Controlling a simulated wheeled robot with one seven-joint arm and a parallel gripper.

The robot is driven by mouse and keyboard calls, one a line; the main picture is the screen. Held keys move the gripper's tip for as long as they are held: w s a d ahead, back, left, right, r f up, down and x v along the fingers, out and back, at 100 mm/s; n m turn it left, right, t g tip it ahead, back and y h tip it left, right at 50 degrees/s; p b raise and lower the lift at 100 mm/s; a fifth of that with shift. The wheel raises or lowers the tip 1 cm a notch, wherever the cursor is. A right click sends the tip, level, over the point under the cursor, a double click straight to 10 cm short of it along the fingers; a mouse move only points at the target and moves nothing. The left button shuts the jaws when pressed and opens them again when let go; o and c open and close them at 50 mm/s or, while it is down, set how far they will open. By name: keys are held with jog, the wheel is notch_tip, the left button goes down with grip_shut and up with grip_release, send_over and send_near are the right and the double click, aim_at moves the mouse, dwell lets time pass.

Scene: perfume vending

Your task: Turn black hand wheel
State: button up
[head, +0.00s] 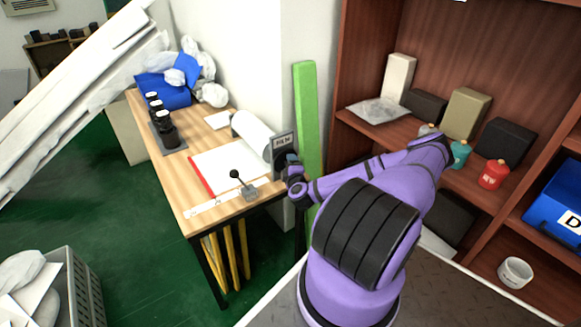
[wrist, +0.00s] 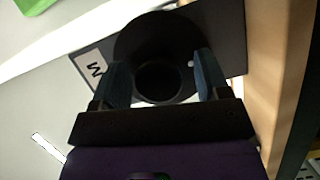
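The black hand wheel (wrist: 150,35) fills the upper middle of the wrist view, a dark disc with a round raised centre, mounted on a dark plate (wrist: 228,30). My gripper (wrist: 161,62) is open, with one blue finger on each side of the raised centre. Whether the fingers touch it, I cannot tell. In the head view my gripper (head: 290,164) is at the plate (head: 283,141) at the right end of the wooden desk. There my gripper largely hides the wheel.
A grey box with a black-knobbed lever (head: 250,192) stands on the desk (head: 215,213), left of my gripper. A paper roll (head: 252,130) lies behind it. A green post (head: 306,110) rises just right of my gripper. A wooden shelf (head: 400,127) with bottles and boxes is further right.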

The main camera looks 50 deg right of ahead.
jog(key=v, duration=1)
jog(key=shift+s+a, duration=0.2)
jog(key=shift+s, duration=0.15)
jog(key=shift+r, duration=0.1)
